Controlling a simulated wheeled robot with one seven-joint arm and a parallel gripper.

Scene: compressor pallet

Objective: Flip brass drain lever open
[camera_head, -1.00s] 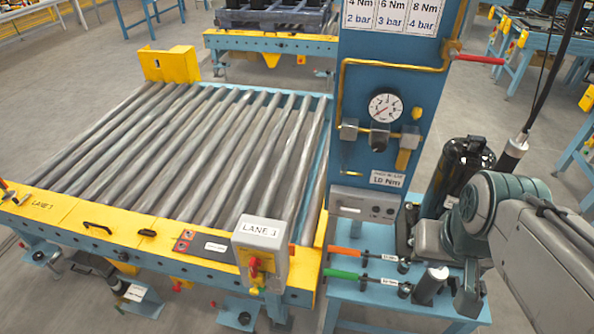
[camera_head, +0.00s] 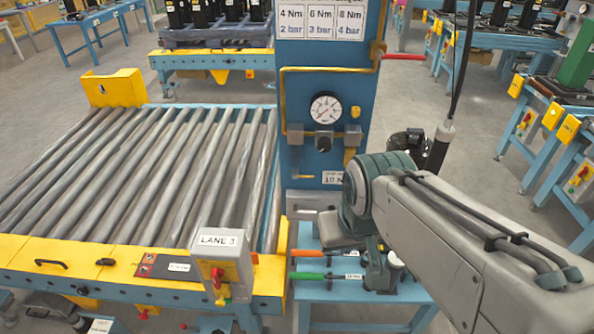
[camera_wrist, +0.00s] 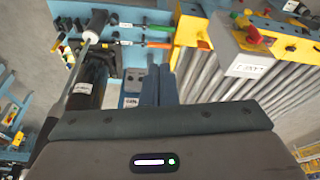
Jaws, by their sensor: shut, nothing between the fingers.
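A small brass lever-like part (camera_head: 302,176) shows at the lower left of the blue panel (camera_head: 330,90), under the left fitting; I cannot tell its exact position. A yellow-brass piece (camera_head: 350,155) hangs below the right fitting, and I cannot tell for sure which one is the drain lever. My gripper (camera_wrist: 159,84) shows in the wrist view with its fingers together and empty, over the tool shelf. In the head view my arm covers the panel's lower right, and the fingertips cannot be made out. Neither brass part is clear in the wrist view.
A round gauge (camera_head: 325,107) and a red-handled valve (camera_head: 403,57) are on the panel. The roller conveyor (camera_head: 130,170) and the LANE 3 box (camera_head: 222,262) stand left.

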